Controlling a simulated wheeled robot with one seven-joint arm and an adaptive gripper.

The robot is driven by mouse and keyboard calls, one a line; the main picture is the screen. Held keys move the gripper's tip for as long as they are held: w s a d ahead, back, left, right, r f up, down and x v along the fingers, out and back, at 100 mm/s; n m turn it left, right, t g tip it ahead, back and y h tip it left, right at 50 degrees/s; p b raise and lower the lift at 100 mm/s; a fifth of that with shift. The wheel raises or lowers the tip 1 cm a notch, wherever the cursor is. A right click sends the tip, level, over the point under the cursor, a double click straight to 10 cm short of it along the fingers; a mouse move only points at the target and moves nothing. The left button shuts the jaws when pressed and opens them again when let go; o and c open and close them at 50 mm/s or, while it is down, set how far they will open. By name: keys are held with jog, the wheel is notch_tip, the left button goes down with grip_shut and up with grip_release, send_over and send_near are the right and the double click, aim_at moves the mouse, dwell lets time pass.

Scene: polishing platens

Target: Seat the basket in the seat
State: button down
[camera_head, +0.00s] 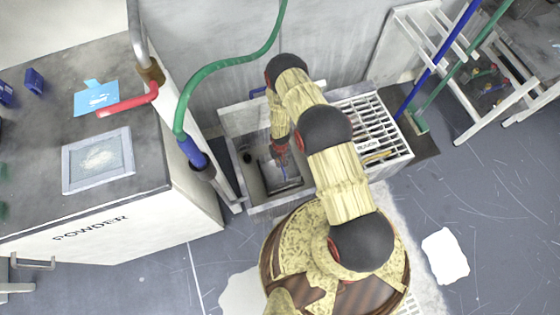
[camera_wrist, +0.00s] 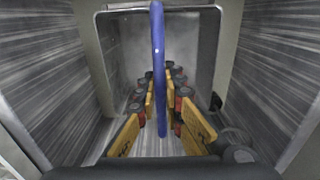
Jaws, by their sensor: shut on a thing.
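In the head view, the basket (camera_head: 287,184), a small grey metal box, is down inside the sink-like basin (camera_head: 236,123). My gripper (camera_head: 281,155) reaches down into the basin over it. In the wrist view, my gripper (camera_wrist: 162,88) is shut on the basket's blue handle (camera_wrist: 158,50), which runs between the yellow, red and black fingers. Grey metal walls stand on both sides and at the far end. My gripper and arm hide part of the basket. I cannot make out the seat, nor whether the basket touches the basin floor.
A white slatted rack (camera_head: 364,117) stands right of the basin. On the left is the powder counter (camera_head: 150,165) with a framed tray (camera_head: 67,174). A green hose (camera_head: 228,63) arches near my arm. Blue and green poles lean at right.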

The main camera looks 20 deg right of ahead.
jog(key=shift+w+f, duration=0.1)
jog(key=shift+f, duration=0.65)
jog(key=c, duration=1.9)
grip_release()
jog(key=shift+o, duration=0.3)
notch_tip(320, 180, up, 12)
jog(key=shift+f, duration=0.1)
